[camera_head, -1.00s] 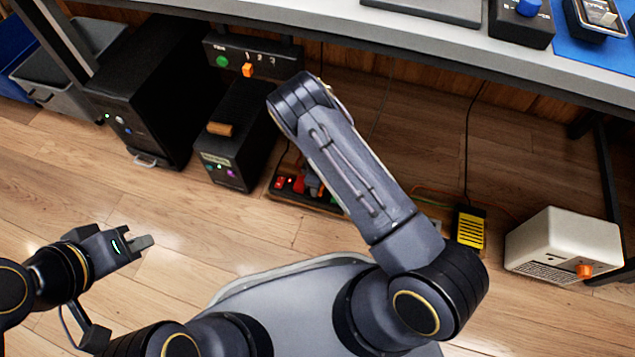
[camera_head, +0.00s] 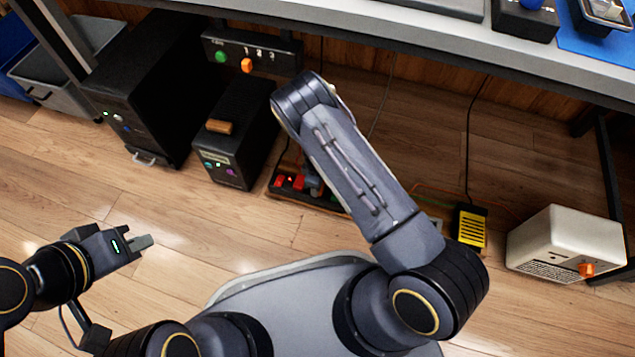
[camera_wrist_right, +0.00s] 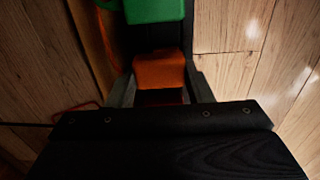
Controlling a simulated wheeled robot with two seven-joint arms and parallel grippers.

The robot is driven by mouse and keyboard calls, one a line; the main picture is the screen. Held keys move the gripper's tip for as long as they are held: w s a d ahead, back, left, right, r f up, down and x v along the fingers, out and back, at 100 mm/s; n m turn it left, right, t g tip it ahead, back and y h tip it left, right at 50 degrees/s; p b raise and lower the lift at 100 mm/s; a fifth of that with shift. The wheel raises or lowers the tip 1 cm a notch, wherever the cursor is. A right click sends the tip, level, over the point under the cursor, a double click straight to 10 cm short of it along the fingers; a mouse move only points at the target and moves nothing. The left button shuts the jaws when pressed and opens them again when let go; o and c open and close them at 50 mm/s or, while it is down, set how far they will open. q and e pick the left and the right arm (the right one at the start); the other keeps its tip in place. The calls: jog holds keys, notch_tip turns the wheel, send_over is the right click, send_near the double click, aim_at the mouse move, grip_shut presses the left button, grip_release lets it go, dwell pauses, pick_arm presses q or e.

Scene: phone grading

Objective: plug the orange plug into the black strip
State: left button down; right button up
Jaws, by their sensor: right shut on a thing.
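The orange plug (camera_wrist_right: 160,72) sits between the two fingers of my right gripper (camera_wrist_right: 160,90), which is shut on it. A green plug (camera_wrist_right: 155,10) is just ahead of it in the right wrist view, with a dark strip surface between them. Whether the orange plug touches or enters a socket is hidden. In the head view the black strip (camera_head: 283,191) lies on the floor with red plugs (camera_head: 298,183) at its left end. My right forearm covers its right part and the right gripper. My left gripper (camera_head: 146,243) is empty above the floor; its finger gap is unclear.
A black box with coloured buttons (camera_head: 232,150) and a black tower (camera_head: 150,90) stand left of the strip. A yellow-and-black adapter (camera_head: 471,228) and a white heater-like box (camera_head: 567,243) stand to the right. The workbench edge (camera_head: 400,32) overhangs behind. Floor at front left is clear.

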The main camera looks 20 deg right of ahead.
jog(key=shift+f, duration=0.4)
jog(key=o, duration=1.2)
notch_tip(320, 180, up, 8)
jog(key=p, duration=0.3)
jog(key=shift+p, duration=0.3)
jog(key=shift+f, duration=0.1)
jog(key=shift+s, duration=0.1)
